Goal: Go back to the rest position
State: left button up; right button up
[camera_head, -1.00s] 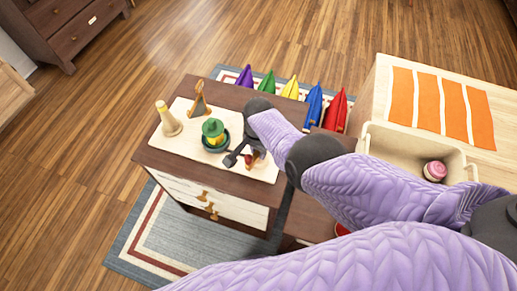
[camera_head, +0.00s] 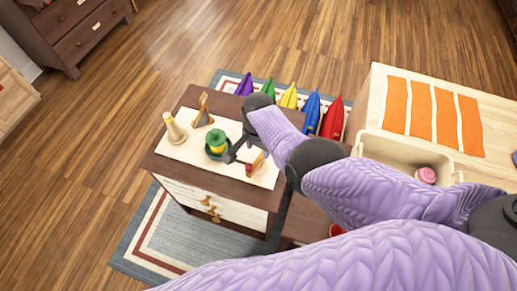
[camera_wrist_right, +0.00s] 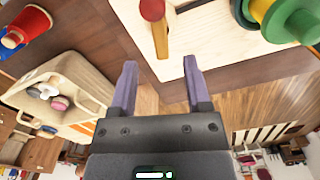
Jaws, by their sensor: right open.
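My right gripper (camera_head: 240,155) is over the white mat on the dark brown cabinet, between a green-and-yellow stacked piece (camera_head: 217,145) and a small wooden piece with red on it (camera_head: 257,162). In the right wrist view, my right gripper (camera_wrist_right: 160,75) has its two purple fingers apart with nothing between them. The wooden piece with a red top (camera_wrist_right: 155,22) stands ahead of the fingers, clear of them. My right arm reaches in from the right in the head view. My left gripper is not in view.
The white mat (camera_head: 180,150) also bears a cream cone (camera_head: 174,128) and a wooden triangular piece (camera_head: 203,110). Several coloured pieces stand behind the cabinet. A beige bin (camera_head: 400,150) with a pink item (camera_head: 426,175) and orange strips (camera_head: 421,108) are at the right. Floor is open at left.

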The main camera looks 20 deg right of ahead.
pick_arm(q)
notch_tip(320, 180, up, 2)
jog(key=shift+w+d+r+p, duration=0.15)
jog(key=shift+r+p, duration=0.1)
jog(key=shift+p, duration=0.35)
pick_arm(e)
notch_tip(320, 180, up, 3)
jog(key=shift+r, duration=0.1)
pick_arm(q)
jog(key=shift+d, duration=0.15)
